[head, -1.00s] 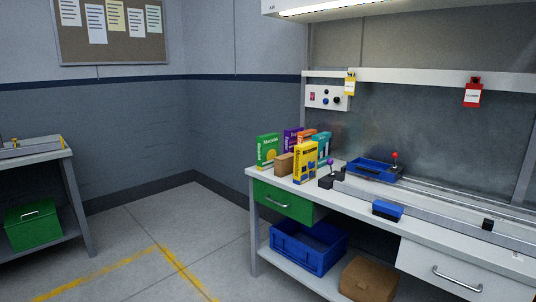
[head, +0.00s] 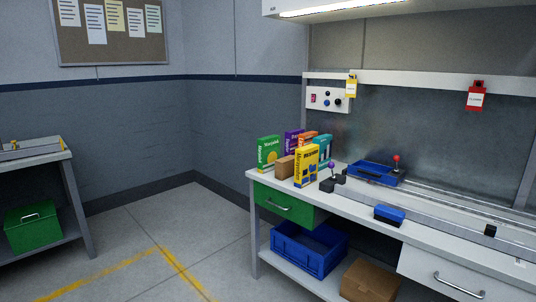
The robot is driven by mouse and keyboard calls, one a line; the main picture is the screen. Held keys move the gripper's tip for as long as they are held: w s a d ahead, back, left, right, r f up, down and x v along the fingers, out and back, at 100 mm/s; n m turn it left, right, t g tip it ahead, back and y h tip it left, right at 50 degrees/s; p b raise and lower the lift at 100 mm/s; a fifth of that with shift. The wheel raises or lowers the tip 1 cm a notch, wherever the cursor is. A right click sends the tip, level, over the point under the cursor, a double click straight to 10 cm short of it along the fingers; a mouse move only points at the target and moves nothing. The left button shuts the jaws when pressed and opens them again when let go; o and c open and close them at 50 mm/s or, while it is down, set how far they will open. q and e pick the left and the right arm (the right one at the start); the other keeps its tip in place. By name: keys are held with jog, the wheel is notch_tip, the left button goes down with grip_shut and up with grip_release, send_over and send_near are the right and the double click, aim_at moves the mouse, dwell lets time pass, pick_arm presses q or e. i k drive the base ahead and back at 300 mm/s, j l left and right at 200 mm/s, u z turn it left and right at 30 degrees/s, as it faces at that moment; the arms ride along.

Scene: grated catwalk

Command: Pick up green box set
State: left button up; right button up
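A green box (head: 268,153) with a white label and a yellow figure stands upright at the left end of the white workbench (head: 350,197). To its right stand a small brown carton (head: 285,167), a yellow box (head: 306,166), a purple box (head: 292,139), an orange box (head: 307,136) and a teal box (head: 323,147). The yellow box partly hides the boxes behind it. Neither of my grippers shows in the head view.
A blue tray (head: 376,173), a purple-knobbed lever (head: 332,176) and a blue block (head: 389,215) are on the bench. Below are a blue crate (head: 307,254) and a cardboard box (head: 369,281). Another bench (head: 36,152) stands left, with a green container (head: 33,227) beneath. Floor between is clear.

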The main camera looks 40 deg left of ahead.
aim_at(268, 147)
jog(key=i+j, duration=0.2)
jog(key=j, duration=0.15)
jog(key=i+j, duration=0.15)
jog(key=j, duration=0.2)
jog(key=i+j, duration=0.2)
jog(key=j, duration=0.2)
jog(key=i+j, duration=0.15)
jog(key=j, duration=0.2)
jog(key=i+j, duration=0.2)
jog(key=j, duration=0.15)
jog(key=u, duration=0.05)
